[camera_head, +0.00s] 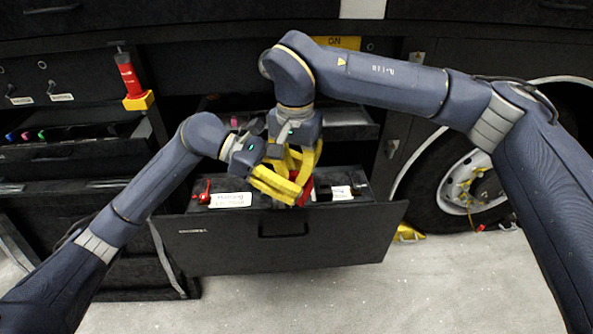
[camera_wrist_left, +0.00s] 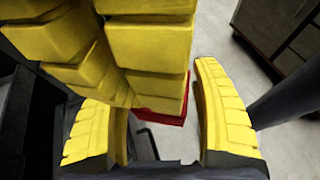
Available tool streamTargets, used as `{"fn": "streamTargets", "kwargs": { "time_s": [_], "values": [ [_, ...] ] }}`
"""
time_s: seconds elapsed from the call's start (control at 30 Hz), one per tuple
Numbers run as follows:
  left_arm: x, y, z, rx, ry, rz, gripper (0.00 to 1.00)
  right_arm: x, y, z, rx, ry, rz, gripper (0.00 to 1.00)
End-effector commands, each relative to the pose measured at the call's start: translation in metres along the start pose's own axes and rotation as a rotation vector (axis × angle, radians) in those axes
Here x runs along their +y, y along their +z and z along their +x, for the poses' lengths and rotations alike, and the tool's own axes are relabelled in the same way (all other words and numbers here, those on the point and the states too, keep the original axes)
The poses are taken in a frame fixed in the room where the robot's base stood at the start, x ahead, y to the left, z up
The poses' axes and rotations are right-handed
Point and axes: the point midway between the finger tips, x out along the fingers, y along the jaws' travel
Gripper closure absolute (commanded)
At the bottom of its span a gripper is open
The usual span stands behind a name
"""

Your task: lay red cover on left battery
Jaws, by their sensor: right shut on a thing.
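The left battery sits in the pulled-out drawer (camera_head: 285,250); its white label (camera_head: 230,200) and a red terminal piece (camera_head: 203,194) show. The red cover (camera_head: 308,190) is shut in my right gripper (camera_head: 303,178), which points down over the drawer, right of that label. Yellow fingers hide most of the cover; its red edge shows in the left wrist view (camera_wrist_left: 162,118). My left gripper (camera_head: 290,190) reaches in from the left, close beside the right fingers. Its two fingers stand apart in the left wrist view (camera_wrist_left: 160,110), with the cover's edge seen between them.
A second white label (camera_head: 342,193) lies at the drawer's right. An open tray (camera_head: 75,133) is at left. A wheel (camera_head: 470,180) is at right. Pale floor lies in front.

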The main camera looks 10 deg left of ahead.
Motion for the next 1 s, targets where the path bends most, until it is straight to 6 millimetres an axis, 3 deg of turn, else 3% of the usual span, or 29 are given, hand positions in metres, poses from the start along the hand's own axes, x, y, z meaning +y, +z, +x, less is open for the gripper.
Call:
{"fn": "streamTargets", "kwargs": {
  "time_s": [0.13,0.47,1.0],
  "values": [
    [0.0,0.0,-0.001,0.001,0.002,-0.001,0.18,0.001,-0.001,0.0,0.0,0.001,0.002,1.0],
    [0.001,-0.001,-0.006,0.003,0.004,-0.002,0.18,0.001,-0.001,0.0,-0.001,0.003,0.003,1.0],
    [0.001,-0.001,-0.089,0.004,0.005,-0.002,0.18,0.002,-0.001,0.0,-0.001,0.003,0.004,1.0]
  ]
}}
